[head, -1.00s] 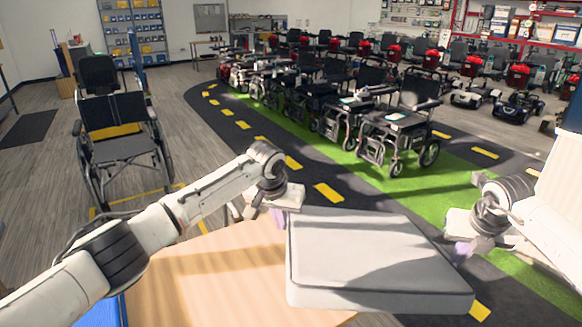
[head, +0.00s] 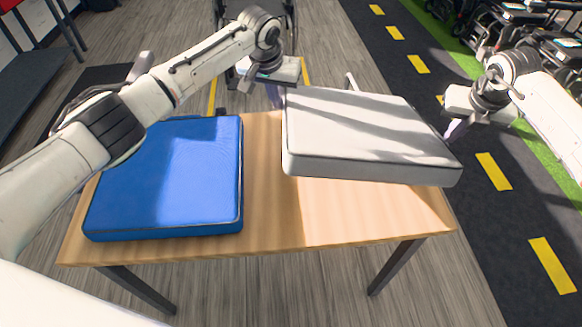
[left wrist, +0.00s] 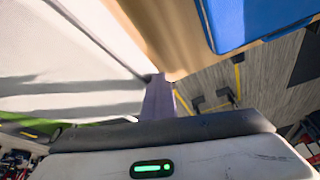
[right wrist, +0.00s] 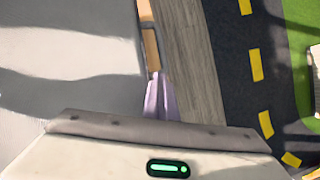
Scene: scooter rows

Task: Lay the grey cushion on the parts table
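The grey cushion (head: 365,130) is a pale slab held level above the right half of the wooden parts table (head: 270,215). My left gripper (head: 275,97) is at its left side and my right gripper (head: 455,130) is at its right side. The cushion appears pressed between the two grippers. In the left wrist view the purple fingers (left wrist: 158,98) look closed together along the cushion's edge (left wrist: 70,60). In the right wrist view the fingers (right wrist: 158,97) also look closed beside the cushion (right wrist: 70,60). The table under the cushion is partly hidden.
A blue cushion (head: 170,180) lies on the left half of the table, partly behind my left arm. The right half has bare wood. A wheelchair (head: 255,25) stands behind the table. A dark lane with yellow dashes (head: 495,171) runs along the right, with parked chairs (head: 510,25) beyond.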

